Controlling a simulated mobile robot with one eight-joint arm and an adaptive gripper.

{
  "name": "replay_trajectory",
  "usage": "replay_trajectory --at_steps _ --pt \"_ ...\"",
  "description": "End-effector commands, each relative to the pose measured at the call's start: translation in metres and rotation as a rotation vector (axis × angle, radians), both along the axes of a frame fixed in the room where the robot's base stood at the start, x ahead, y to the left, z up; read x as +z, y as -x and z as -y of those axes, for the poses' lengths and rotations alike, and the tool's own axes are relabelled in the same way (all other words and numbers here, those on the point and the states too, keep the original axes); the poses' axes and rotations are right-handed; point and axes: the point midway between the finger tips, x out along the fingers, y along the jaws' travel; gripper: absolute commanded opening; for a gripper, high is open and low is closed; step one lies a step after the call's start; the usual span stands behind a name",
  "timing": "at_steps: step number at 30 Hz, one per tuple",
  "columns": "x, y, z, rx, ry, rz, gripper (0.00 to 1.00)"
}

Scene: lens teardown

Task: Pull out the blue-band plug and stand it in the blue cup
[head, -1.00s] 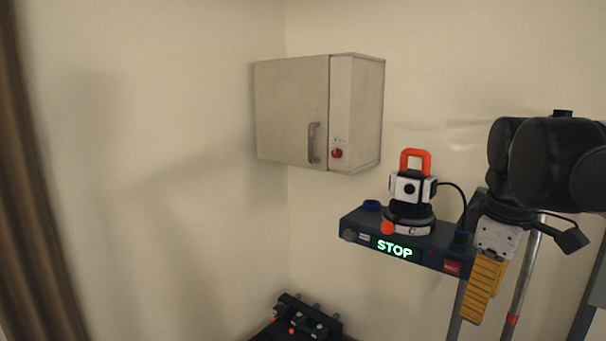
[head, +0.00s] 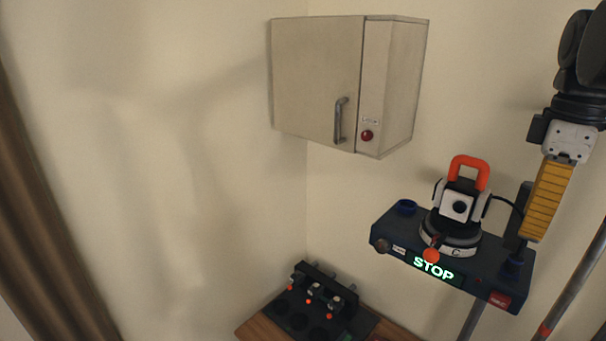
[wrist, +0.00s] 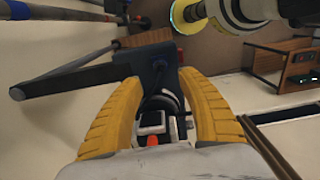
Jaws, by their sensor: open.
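A dark rack (head: 318,303) at the lower middle of the head view holds several small pale-and-black plugs (head: 314,291) with orange dots. I cannot make out a blue band on any of them. My gripper (head: 540,235) hangs beside the stand's right end, well away from the rack. In the wrist view its yellow fingers (wrist: 160,80) are spread and empty, with the stand and its instrument beyond them.
The stand (head: 470,285) shows a lit STOP sign and carries an instrument (head: 458,205) with an orange handle. A grey cabinet (head: 315,80) hangs on the wall above. A wood-sided box (wrist: 290,68) is in the wrist view. A brown curtain (head: 45,230) hangs left.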

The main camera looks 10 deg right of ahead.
Motion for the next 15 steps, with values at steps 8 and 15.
replay_trajectory --at_steps 8,15 --pt "-0.016 0.0 0.0 0.0 0.0 0.0 0.46" --pt "-0.049 0.0 0.0 -0.001 0.0 0.0 0.46"
